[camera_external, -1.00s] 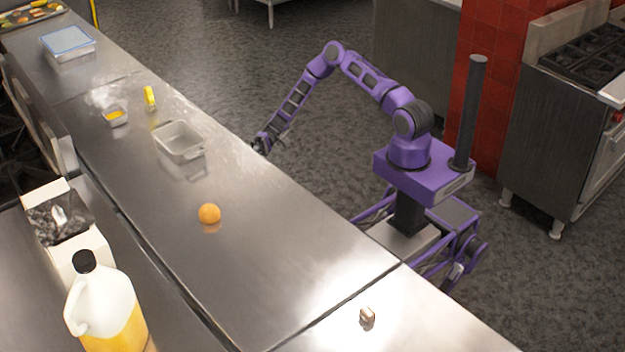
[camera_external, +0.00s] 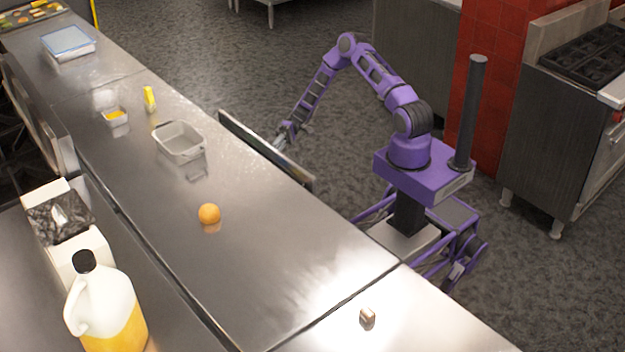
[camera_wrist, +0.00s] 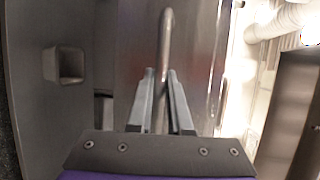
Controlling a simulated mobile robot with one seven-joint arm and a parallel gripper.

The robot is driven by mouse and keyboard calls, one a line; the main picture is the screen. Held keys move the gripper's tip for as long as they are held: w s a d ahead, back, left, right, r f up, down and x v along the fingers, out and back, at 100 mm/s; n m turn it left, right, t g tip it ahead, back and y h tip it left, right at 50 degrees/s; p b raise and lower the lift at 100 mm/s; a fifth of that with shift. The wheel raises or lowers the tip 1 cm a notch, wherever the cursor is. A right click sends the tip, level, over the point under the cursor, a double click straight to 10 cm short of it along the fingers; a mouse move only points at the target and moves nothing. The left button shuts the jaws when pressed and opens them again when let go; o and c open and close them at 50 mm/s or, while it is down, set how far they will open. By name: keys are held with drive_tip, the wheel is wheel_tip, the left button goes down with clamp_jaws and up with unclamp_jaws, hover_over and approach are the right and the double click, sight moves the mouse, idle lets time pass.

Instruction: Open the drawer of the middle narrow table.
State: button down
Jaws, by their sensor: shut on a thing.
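The middle narrow table (camera_external: 262,250) is the long steel counter running across the external view. Its drawer (camera_external: 245,140) stands pulled out on the robot's side, with the top edge of its front panel apart from the table edge. My gripper (camera_external: 283,138) is at the outer face of that panel. In the wrist view my gripper (camera_wrist: 160,88) is shut on the drawer's metal bar handle (camera_wrist: 166,35), with one finger on each side of it. The inside of the drawer is mostly hidden in the external view.
On the table are a metal pan (camera_external: 180,142), an orange (camera_external: 209,214), a small container (camera_external: 115,117) and a yellow item (camera_external: 150,99). A juice jug (camera_external: 105,305) stands on the near counter. The floor between table and my base is clear.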

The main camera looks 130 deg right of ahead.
drive_tip(key=s+b, duration=0.1)
drive_tip(key=s, duration=1.3)
drive_tip(key=shift+s, duration=0.35)
drive_tip(key=c, duration=0.8)
unclamp_jaws()
drive_tip(key=shift+c, duration=0.2)
drive_tip(key=v, duration=1.7)
drive_tip(key=shift+s, duration=0.15)
drive_tip(key=shift+d, duration=0.1)
